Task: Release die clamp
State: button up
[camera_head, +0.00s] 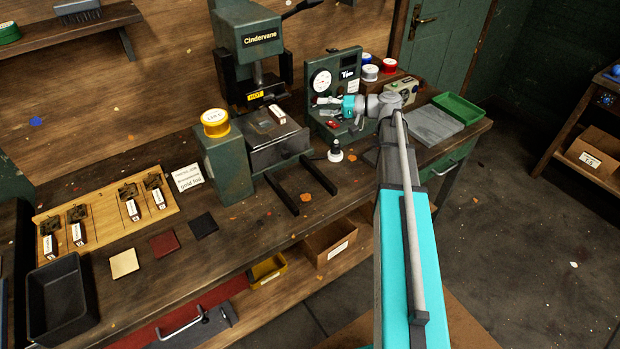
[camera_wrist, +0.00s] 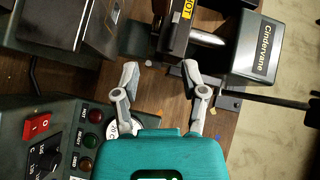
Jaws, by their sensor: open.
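The green press marked Cindervane (camera_head: 262,38) stands at the back, with a yellow HOT label (camera_head: 254,96) on its dark head block. In the wrist view the press head (camera_wrist: 262,45) is at the upper right, with the HOT label (camera_wrist: 186,10) and a pale metal cylinder (camera_wrist: 207,38) beside it. I cannot tell for certain which part is the die clamp. My gripper (camera_head: 321,106) is right of the press, in front of the gauge box. In the wrist view my gripper (camera_wrist: 160,76) is open and empty, its fingers apart below the press head.
A black-handled tool (camera_head: 335,150) stands below. A dark bar (camera_wrist: 265,98) extends right from the press. A green tray (camera_head: 458,107) lies right.

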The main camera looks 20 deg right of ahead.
jog(key=s+a+f+n+g+h+p, duration=0.1)
jog(key=s+a+f+g+h+p, duration=0.25)
jog(key=s+a, duration=0.3)
jog(key=s+a+f+g+h+p, duration=0.2)
jog(key=s+a+f+g+h, duration=0.1)
jog(key=s+a+h, duration=0.3)
jog(key=s+d+n+h+p, duration=0.1)
jog(key=s+h+p, duration=0.3)
jog(key=s, duration=0.5)
jog(key=shift+d+g+h, duration=0.35)
jog(key=shift+d+h, duration=0.05)
jog(key=shift+h, duration=0.05)
dwell(0.4)
jog(key=shift+s+d+h, duration=0.15)
jog(key=shift+s+h, duration=0.15)
